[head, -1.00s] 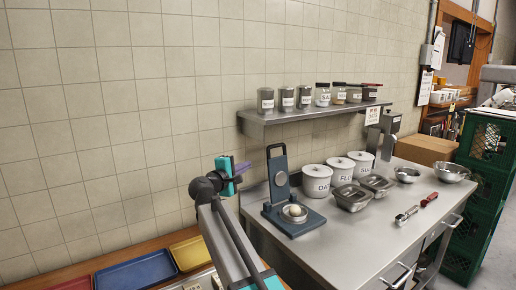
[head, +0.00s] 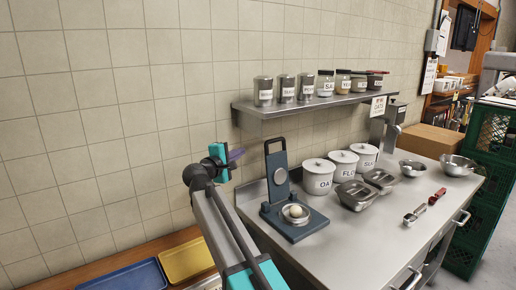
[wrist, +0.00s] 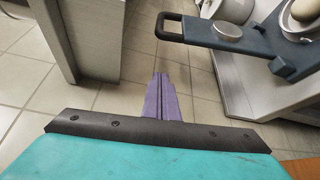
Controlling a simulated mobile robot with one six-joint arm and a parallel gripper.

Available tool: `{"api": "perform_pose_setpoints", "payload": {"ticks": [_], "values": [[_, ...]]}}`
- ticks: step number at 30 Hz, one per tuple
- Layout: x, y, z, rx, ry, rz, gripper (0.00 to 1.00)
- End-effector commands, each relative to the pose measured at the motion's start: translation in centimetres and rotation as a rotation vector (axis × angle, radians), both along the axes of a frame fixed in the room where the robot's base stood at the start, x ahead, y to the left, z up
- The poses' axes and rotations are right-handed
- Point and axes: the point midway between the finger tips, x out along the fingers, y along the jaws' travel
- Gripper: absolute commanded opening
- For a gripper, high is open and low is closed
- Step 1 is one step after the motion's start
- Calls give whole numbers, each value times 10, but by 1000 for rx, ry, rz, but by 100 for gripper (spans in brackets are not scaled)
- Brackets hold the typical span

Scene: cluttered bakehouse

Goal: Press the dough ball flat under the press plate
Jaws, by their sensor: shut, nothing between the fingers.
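The dough ball (head: 296,211) is pale and round and sits in the round metal dish of the blue-grey press base (head: 310,226) on the steel counter. The press plate (head: 281,176) is a round disc on the hinged blue-grey lever (head: 276,156), which stands raised with its looped handle at the top. My gripper (head: 236,155) is left of the press, apart from it, shut and empty. In the wrist view its purple fingers (wrist: 167,100) are together, with the lever handle (wrist: 170,27), the plate (wrist: 229,30) and part of the dough ball (wrist: 304,10) beyond.
White lidded canisters (head: 318,178) stand behind the press, with steel pans (head: 358,195) and bowls (head: 457,165) to the right. A wall shelf (head: 310,104) with jars hangs above. Yellow (head: 187,258) and blue (head: 125,276) trays lie at lower left. The counter's front is mostly clear.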

Motion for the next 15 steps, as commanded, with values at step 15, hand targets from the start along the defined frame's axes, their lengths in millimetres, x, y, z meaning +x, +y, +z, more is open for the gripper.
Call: {"api": "perform_pose_setpoints", "payload": {"ticks": [15], "values": [[34, -21, -1, 0, 1, -3, 0]]}}
